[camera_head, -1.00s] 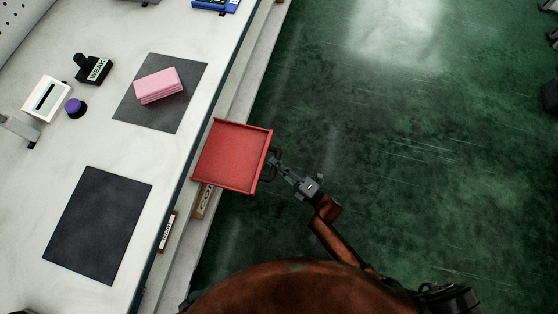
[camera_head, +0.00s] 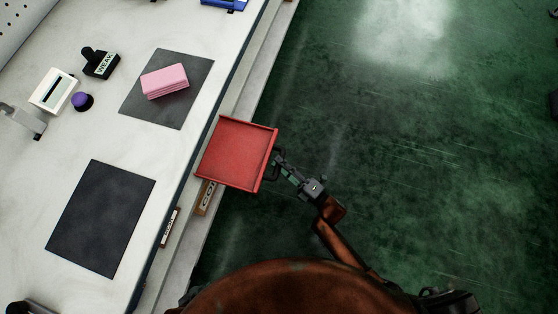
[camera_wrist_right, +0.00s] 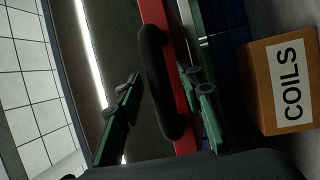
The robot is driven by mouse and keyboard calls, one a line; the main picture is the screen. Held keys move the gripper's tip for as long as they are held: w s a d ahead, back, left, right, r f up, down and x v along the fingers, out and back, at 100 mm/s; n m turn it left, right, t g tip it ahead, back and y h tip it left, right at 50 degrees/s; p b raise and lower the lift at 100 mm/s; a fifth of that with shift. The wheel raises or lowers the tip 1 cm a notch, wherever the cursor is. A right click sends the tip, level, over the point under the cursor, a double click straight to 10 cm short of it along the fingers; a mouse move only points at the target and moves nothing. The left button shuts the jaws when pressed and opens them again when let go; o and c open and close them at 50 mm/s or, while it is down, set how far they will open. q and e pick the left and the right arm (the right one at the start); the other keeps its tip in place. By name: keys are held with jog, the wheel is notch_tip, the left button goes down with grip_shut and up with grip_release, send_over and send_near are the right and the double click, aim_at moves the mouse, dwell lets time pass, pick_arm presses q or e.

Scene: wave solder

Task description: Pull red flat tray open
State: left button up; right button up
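The red flat tray (camera_head: 236,152) sticks out from the front edge of the workbench, over the green floor. It is empty. Its black handle (camera_head: 271,166) is on the side facing the floor. My right gripper (camera_head: 281,163) is at this handle. In the right wrist view, the black handle (camera_wrist_right: 153,80) passes between the two green fingers of my right gripper (camera_wrist_right: 160,78), which stand apart with gaps beside the handle. The red tray front (camera_wrist_right: 182,128) is just behind it. My left gripper is not seen.
The white workbench (camera_head: 100,135) holds two dark mats, a pink block stack (camera_head: 165,82), a black stamp (camera_head: 100,63) and a purple knob (camera_head: 82,101). A box labelled COILS (camera_wrist_right: 283,85) is below, beside the tray. The green floor (camera_head: 420,180) at right is clear.

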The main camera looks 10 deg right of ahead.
jog(key=v, duration=1.1)
jog(key=shift+s+d, duration=0.2)
